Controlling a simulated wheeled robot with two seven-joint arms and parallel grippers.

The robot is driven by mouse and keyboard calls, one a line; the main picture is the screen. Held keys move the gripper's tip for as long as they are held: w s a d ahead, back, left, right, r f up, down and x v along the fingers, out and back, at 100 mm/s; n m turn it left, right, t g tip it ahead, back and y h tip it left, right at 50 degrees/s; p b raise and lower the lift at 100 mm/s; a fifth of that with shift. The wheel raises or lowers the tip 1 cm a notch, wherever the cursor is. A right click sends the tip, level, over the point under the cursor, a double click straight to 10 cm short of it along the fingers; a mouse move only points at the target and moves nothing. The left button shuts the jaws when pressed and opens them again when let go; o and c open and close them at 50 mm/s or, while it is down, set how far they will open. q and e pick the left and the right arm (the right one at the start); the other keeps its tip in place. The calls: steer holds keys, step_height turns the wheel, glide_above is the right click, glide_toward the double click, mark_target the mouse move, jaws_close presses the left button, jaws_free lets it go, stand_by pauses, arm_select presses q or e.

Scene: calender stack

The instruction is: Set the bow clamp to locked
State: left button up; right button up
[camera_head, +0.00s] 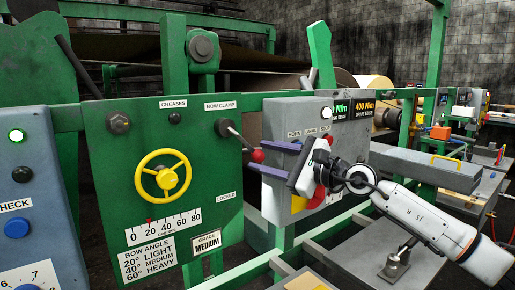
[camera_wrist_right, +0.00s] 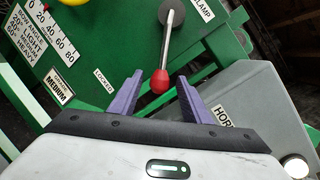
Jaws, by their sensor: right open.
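The bow clamp is a lever on the green panel, with a round dark pivot (camera_head: 223,127), a metal rod and a red ball knob (camera_head: 258,156). The rod slopes down to the right from the pivot, under the "BOW CLAMP" label. A "LOCKED" label (camera_head: 226,196) sits lower on the panel, below the pivot. My right gripper (camera_head: 265,160) is open, its purple fingers pointing left at the knob. In the right wrist view the red knob (camera_wrist_right: 160,82) appears between the two fingertips (camera_wrist_right: 160,76), with a gap on each side. My left gripper is not in view.
A yellow handwheel (camera_head: 163,176) and an angle scale (camera_head: 164,227) are on the green panel (camera_head: 120,150), left of the lever. A grey box (camera_head: 285,118) with a "HORN" label stands close behind my right gripper. Green rails run below.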

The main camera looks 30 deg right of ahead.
steer(key=x, duration=0.2)
steer(key=shift+w+a, duration=0.1)
steer(key=shift+w, duration=0.15)
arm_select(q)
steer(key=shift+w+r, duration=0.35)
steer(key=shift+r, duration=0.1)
arm_select(e)
steer(key=shift+w, duration=0.1)
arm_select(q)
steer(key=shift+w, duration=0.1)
